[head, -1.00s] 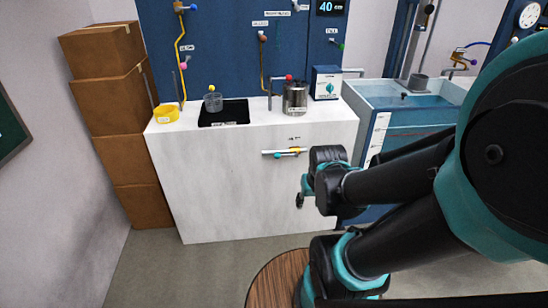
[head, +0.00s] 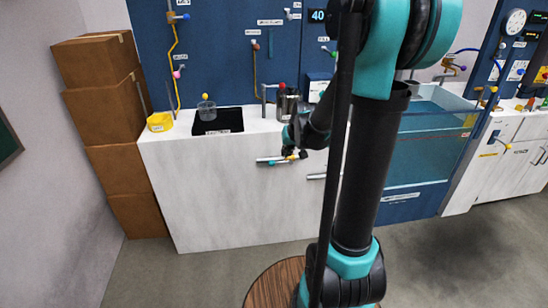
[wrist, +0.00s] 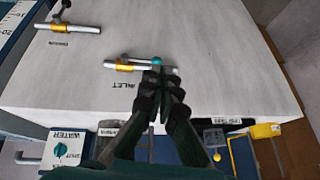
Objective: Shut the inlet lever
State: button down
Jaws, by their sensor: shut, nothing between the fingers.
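The inlet lever is on a short white pipe with a yellow valve body on the front face of the white cabinet, beside an INLET label (wrist: 122,86). Its teal knob (wrist: 157,61) lies close along the pipe in the wrist view; it also shows in the head view (head: 271,162). My gripper (wrist: 160,82) is shut and empty. Its fingertips appear right by the teal knob; I cannot tell whether they touch. In the head view my gripper (head: 290,152) is in front of the yellow valve body and partly hides it.
A second pipe with a yellow valve (wrist: 67,28) and a dark-knobbed lever is beside it. On the white counter (head: 175,145) are a yellow tray (head: 160,122), a beaker (head: 207,111) and a metal pot (head: 288,105). A water tank (head: 425,140) stands right. Stacked boxes (head: 100,90) stand left.

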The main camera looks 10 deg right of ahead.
jog(key=w+f+t, duration=0.1)
jog(key=w, duration=1.1)
jog(key=shift+w+d+f+y, duration=0.15)
jog(key=shift+w+d+y, duration=0.05)
jog(key=shift+w+y, duration=0.1)
send_over(274, 162)
jog(key=f, duration=0.8)
jog(key=shift+w+d, duration=0.25)
jog(key=shift+d, duration=0.15)
jog(key=f, duration=0.3)
jog(key=shift+s+a, duration=0.2)
jog(key=shift+a, duration=0.15)
jog(key=shift+s+a+f, duration=0.1)
jog(key=shift+f, duration=0.4)
